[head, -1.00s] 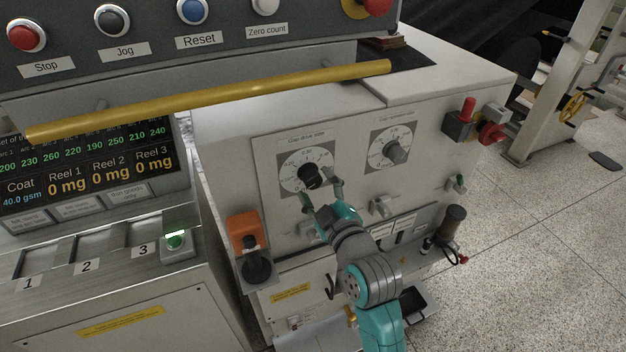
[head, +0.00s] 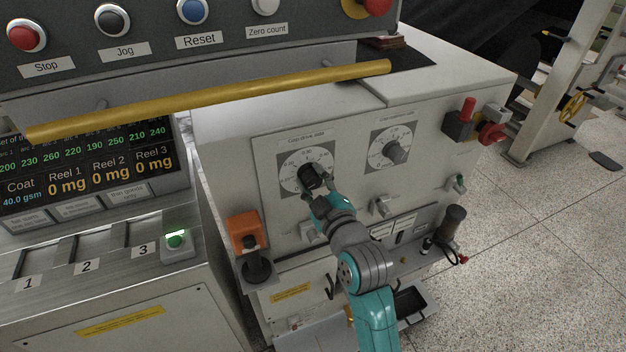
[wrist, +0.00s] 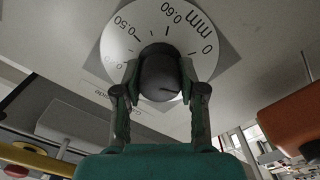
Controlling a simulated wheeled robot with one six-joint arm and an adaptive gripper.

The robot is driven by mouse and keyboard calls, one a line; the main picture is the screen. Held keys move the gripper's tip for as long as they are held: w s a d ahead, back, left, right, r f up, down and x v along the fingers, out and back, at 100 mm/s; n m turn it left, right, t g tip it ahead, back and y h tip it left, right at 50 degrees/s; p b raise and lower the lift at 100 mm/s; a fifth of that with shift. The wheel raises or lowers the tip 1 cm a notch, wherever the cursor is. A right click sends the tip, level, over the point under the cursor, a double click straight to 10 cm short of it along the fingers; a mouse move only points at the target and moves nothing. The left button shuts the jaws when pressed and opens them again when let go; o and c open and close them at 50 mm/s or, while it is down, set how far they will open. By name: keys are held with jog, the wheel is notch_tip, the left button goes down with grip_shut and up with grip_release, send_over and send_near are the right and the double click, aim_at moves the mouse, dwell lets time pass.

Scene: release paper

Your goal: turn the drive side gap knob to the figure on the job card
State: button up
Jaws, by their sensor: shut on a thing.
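The drive side gap knob (head: 309,176) is black and sits at the centre of a white round dial (head: 290,176) on the left of the panel. In the wrist view the knob (wrist: 160,74) stands between the fingers, in front of the dial (wrist: 124,38), whose marks 0.50, 0.60 and "0 mm" show upside down. My gripper (head: 313,185) is shut on the knob, one finger on each side; it also fills the lower wrist view (wrist: 160,85). The knob's pointer against the scale is not clear. I cannot make out a job card.
A yellow bar (head: 210,100) runs above the panel. An orange box (head: 246,232) is at lower left, and a red switch (head: 467,110) at upper right. A shelf with a dark cylinder (head: 452,221) juts out below.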

jog(key=m, duration=0.3)
jog(key=shift+m, duration=0.3)
jog(key=m, duration=0.4)
jog(key=shift+m, duration=0.3)
jog(key=m, duration=0.4)
jog(key=shift+m, duration=0.3)
jog(key=m, duration=0.3)
jog(key=shift+m, duration=0.3)
jog(key=m, duration=1.1)
